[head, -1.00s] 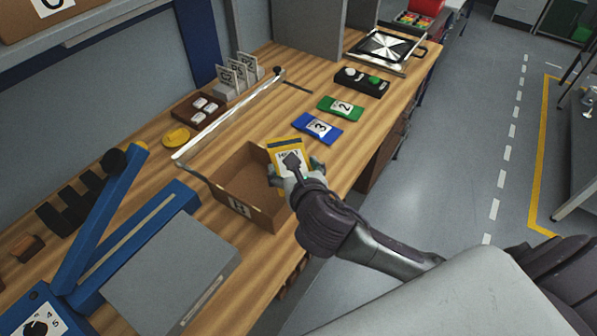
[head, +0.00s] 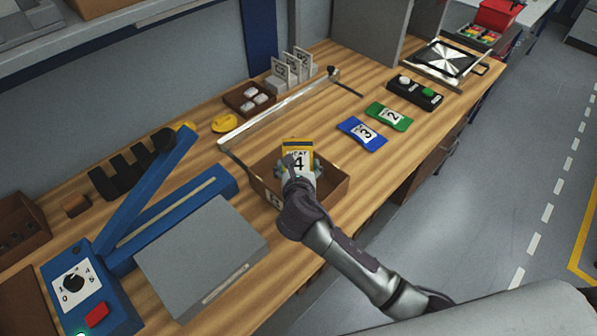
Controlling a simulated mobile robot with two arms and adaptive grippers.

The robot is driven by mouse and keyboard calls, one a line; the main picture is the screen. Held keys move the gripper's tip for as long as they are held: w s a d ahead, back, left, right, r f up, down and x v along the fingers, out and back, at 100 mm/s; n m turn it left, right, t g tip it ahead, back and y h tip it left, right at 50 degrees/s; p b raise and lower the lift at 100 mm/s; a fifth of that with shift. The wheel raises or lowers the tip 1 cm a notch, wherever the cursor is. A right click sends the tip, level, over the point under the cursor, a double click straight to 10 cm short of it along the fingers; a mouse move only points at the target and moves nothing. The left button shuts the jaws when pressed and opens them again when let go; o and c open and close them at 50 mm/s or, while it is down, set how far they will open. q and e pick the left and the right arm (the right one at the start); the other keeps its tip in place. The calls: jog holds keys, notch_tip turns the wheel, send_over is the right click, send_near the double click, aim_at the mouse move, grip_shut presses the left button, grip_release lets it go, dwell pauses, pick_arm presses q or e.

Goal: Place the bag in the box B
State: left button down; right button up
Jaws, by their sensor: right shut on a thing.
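A yellow bag (head: 298,146) with a white label reading 4 is in my right gripper (head: 297,172). The gripper is shut on the bag and holds it upright over the open brown box (head: 334,190). The gripper and arm hide much of the box's inside and front wall. The box's label is mostly covered, so I cannot read its letter fully. I cannot tell whether the bag touches the box floor. My left gripper is not in view.
A blue bag 3 (head: 362,133) and a green bag 2 (head: 390,116) lie right of the box. A metal bar (head: 280,107) runs behind it. A blue sealer (head: 150,210) and grey plate (head: 203,246) stand left. A black button box (head: 415,92) is farther back.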

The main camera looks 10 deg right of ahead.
notch_tip(320, 180, down, 2)
jog(key=shift+s+f, duration=0.1)
jog(key=shift+f, duration=0.1)
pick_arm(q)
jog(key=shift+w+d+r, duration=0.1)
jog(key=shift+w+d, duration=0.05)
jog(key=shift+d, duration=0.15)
pick_arm(e)
jog(key=shift+f, duration=0.15)
jog(key=shift+f, duration=0.3)
jog(key=shift+f, duration=0.25)
jog(key=o, duration=1.1)
jog(key=shift+c, duration=0.2)
